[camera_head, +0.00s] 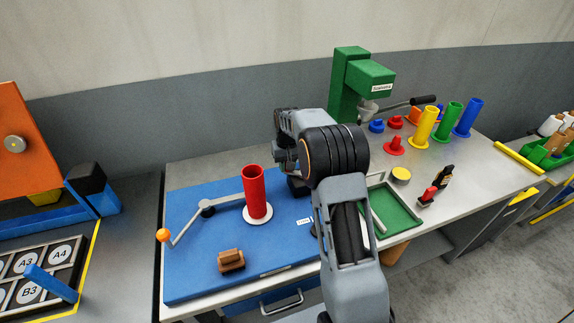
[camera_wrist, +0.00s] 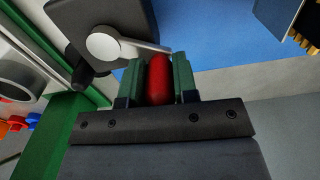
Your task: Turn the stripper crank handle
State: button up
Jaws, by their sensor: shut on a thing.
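In the wrist view my gripper (camera_wrist: 159,78) has its two green fingers closed on a red rounded handle (camera_wrist: 159,80), one finger on each side. A grey crank arm (camera_wrist: 146,46) runs from beside the handle to a round grey hub (camera_wrist: 103,43) on a dark housing (camera_wrist: 70,18). In the head view my arm covers most of this spot, and the fingertips and red handle are hidden. Only a dark part (camera_head: 298,187) shows beside my arm at the blue mat's right edge.
A green tray (camera_head: 398,221) lies right of my arm. A green machine (camera_head: 362,82) and several coloured tubes stand behind.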

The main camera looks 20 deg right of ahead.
dwell(0.3)
jog(key=o, duration=0.9)
notch_tip(320, 180, up, 14)
jog(key=shift+f+b, duration=0.1)
jog(key=shift+b, duration=0.2)
dwell(0.3)
jog(key=f, duration=0.3)
jog(key=shift+s+f, duration=0.35)
jog(key=shift+f, duration=0.05)
jog(key=shift+s+a+r+n+t, duration=0.1)
jog(key=shift+s+a+t, duration=0.75)
jog(key=shift+s, duration=3.8)
jog(key=shift+s+a+r+n+t, duration=0.1)
jog(key=shift+s+a+t, duration=0.75)
jog(key=shift+s, duration=3.8)
jog(key=shift+s+a+r+n+t, duration=0.1)
jog(key=shift+s+a+t, duration=0.75)
jog(key=shift+s, duration=3.8)
